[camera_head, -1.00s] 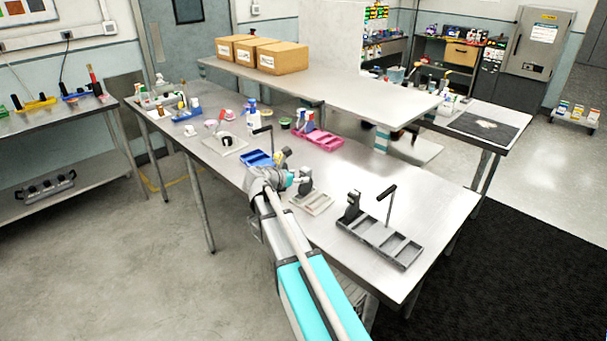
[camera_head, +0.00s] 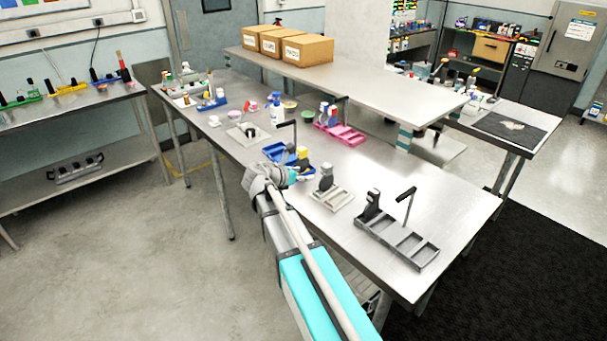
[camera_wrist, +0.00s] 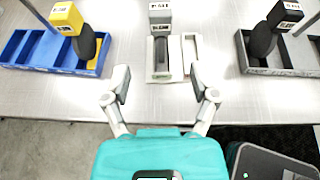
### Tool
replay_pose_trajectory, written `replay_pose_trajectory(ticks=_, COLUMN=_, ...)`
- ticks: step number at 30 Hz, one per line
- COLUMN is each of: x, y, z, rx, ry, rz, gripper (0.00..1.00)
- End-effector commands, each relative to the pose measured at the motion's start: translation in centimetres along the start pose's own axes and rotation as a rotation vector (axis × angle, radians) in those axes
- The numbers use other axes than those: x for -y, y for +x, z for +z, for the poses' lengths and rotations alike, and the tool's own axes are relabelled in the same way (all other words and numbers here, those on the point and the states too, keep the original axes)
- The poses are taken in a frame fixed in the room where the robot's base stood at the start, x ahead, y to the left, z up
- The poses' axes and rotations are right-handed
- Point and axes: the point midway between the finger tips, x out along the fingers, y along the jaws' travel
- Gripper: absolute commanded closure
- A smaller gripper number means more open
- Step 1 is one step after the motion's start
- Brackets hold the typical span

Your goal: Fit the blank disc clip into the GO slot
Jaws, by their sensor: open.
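A clip with a grey labelled head and dark body (camera_wrist: 160,14) stands in the left slot of a small white tray (camera_wrist: 184,77) in the wrist view. The tray's right slot is empty. The head and tray labels are too small to read surely. In the head view the clip (camera_head: 326,180) stands upright at the far left end of the tray (camera_head: 342,201). My gripper (camera_wrist: 161,92) is open and empty, its fingers spread on either side of the tray's near end, apart from the clip. In the head view my gripper (camera_head: 293,175) is partly hidden by my arm.
A blue tray (camera_wrist: 38,50) with a yellow-headed clip (camera_wrist: 66,18) lies left. A dark grey tray (camera_wrist: 262,70) with a black clip (camera_wrist: 284,18) lies right. Both have upright posts.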

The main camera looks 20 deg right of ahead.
Motion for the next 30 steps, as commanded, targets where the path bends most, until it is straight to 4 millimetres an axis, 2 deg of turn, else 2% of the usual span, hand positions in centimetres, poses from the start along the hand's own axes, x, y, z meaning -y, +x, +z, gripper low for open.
replay_pose_trajectory(ticks=11, x=0.1, y=0.0, z=-0.1, rx=-0.006, ry=0.010, rz=-0.001, gripper=0.24)
replay_pose_trajectory(ticks=16, x=1.1, y=-0.1, z=-1.1, rx=-0.054, ry=0.098, rz=-0.010, gripper=0.24)
replay_pose_trajectory(ticks=20, x=2.5, y=-0.5, z=-2.7, rx=-0.134, ry=0.245, rz=-0.036, gripper=0.24)
replay_pose_trajectory(ticks=30, x=7.5, y=-3.0, z=-9.0, rx=-0.430, ry=0.809, rz=-0.233, gripper=0.24)
